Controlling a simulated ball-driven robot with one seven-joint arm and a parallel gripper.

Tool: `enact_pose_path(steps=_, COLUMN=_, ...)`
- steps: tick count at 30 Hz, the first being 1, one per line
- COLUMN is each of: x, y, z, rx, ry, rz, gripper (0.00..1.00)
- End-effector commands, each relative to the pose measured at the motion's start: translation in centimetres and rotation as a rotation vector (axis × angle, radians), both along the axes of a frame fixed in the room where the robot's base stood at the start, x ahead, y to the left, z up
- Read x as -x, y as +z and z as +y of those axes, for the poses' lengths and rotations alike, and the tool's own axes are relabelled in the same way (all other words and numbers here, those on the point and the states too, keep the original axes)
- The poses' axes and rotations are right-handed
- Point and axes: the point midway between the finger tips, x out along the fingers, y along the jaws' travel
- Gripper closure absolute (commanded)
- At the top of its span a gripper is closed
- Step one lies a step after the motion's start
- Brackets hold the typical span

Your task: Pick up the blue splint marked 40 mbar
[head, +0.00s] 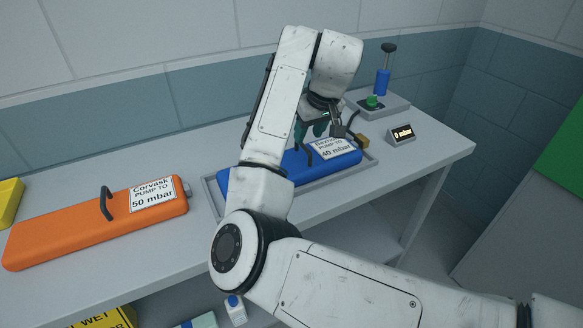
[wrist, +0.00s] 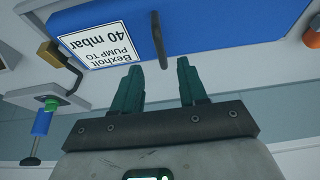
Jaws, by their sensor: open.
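The blue splint (head: 325,176) lies in a shallow grey tray (head: 372,166) on the bench. Its white label (head: 333,149) reads "Bexholt, pump to 40 mbar"; the label is upside down in the wrist view (wrist: 98,45). A dark handle (wrist: 160,42) stands up from the splint beside the label. My gripper (wrist: 158,66) is open and empty, its teal fingers pointing toward the splint. The handle's near end lines up with the gap between the fingertips. In the head view my gripper (head: 312,130) is over the splint's back edge, and my arm hides part of the splint.
An orange splint (head: 80,225) marked "Corvask, 50 mbar" lies at the left. A blue hand pump (head: 382,82) with a green fitting (head: 372,101) stands behind right. A display (head: 402,133) reads "0 mbar". A brass-coloured piece (head: 361,141) is at the splint's right end.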

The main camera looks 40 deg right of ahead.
Motion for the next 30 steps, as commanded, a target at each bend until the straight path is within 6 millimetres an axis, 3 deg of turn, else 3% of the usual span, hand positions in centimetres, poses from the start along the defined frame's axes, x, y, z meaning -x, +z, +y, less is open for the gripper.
enact_pose_path(steps=8, x=-0.8, y=-2.1, z=0.0, rx=-0.001, ry=0.000, rz=0.001, gripper=0.58)
enact_pose_path(steps=15, x=-1.9, y=-5.2, z=-0.2, rx=0.000, ry=-0.001, rz=0.000, gripper=0.58)
enact_pose_path(steps=25, x=-2.2, y=-5.9, z=-0.3, rx=0.001, ry=-0.002, rz=-0.002, gripper=0.58)
enact_pose_path(steps=30, x=-2.2, y=-5.9, z=-0.3, rx=0.001, ry=-0.002, rz=-0.002, gripper=0.73)
